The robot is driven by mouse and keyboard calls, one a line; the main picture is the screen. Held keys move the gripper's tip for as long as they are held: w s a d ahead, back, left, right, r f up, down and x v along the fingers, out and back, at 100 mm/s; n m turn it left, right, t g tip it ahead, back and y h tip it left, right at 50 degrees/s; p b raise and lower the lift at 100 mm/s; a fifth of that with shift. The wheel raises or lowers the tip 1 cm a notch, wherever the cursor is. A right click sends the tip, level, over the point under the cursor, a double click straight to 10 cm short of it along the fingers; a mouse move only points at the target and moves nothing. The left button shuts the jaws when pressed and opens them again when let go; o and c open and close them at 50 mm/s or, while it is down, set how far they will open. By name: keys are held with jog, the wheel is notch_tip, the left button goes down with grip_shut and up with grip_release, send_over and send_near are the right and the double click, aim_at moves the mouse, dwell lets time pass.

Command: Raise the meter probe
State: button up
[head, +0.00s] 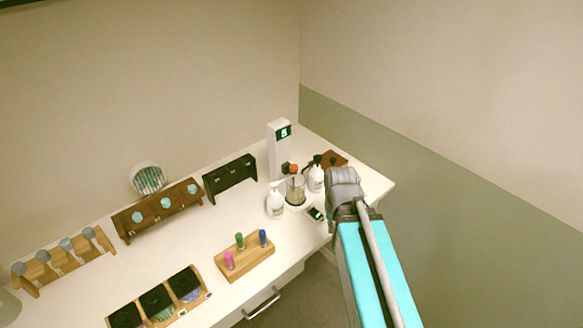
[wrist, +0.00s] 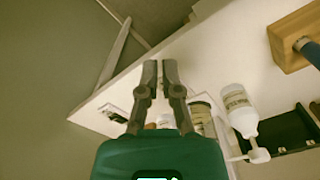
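The meter is a white upright column (head: 279,152) with a lit green display, near the right end of the table. A small black and orange part (head: 291,169), which looks like the probe, sits at its front above a clear beaker (head: 295,190). My gripper (wrist: 160,66) is right of the beaker in the head view, which shows mostly its back. In the wrist view its fingers are drawn close together, with only a narrow gap and nothing seen between them. There, an orange patch (wrist: 165,120) shows partly behind my gripper, and the beaker (wrist: 203,116) stands to its right.
White pump bottles (head: 275,203) (head: 316,178) flank the beaker. A small device with a green display (head: 316,214) lies near the front edge. A wooden block with several coloured vials (head: 245,262) and several racks stand to the left. The table corner (head: 392,184) is close by.

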aim_at(294, 166)
jog(key=shift+o, duration=1)
jog(key=shift+w+r, duration=0.15)
jog(key=shift+w, duration=0.05)
jog(key=o, duration=0.7)
jog(key=shift+n, duration=0.6)
jog(key=w+r+p, duration=0.1)
jog(key=w+a+r+p, duration=0.1)
jog(key=w, duration=0.1)
jog(key=shift+w+r+p, duration=0.2)
jog(key=shift+r+p, duration=0.05)
jog(key=shift+p, duration=0.1)
jog(key=shift+c, duration=0.2)
jog(key=w+a+r+n+p, duration=0.4)
jog(key=w+r+p, duration=0.3)
jog(key=w, duration=0.3)
jog(key=w+a+r+n+p, duration=0.4)
jog(key=w+r+p, duration=0.3)
jog(key=w, duration=0.3)
jog(key=shift+w+n, duration=0.2)
jog(key=shift+n, duration=0.1)
jog(key=shift+w+a, duration=0.2)
jog(key=shift+w, duration=0.05)
jog(key=shift+f, duration=0.15)
notch_tip(294, 166, down, 14)
jog(key=b, duration=1.3)
jog(key=shift+r+b, duration=0.25)
jog(key=shift+b, duration=0.15)
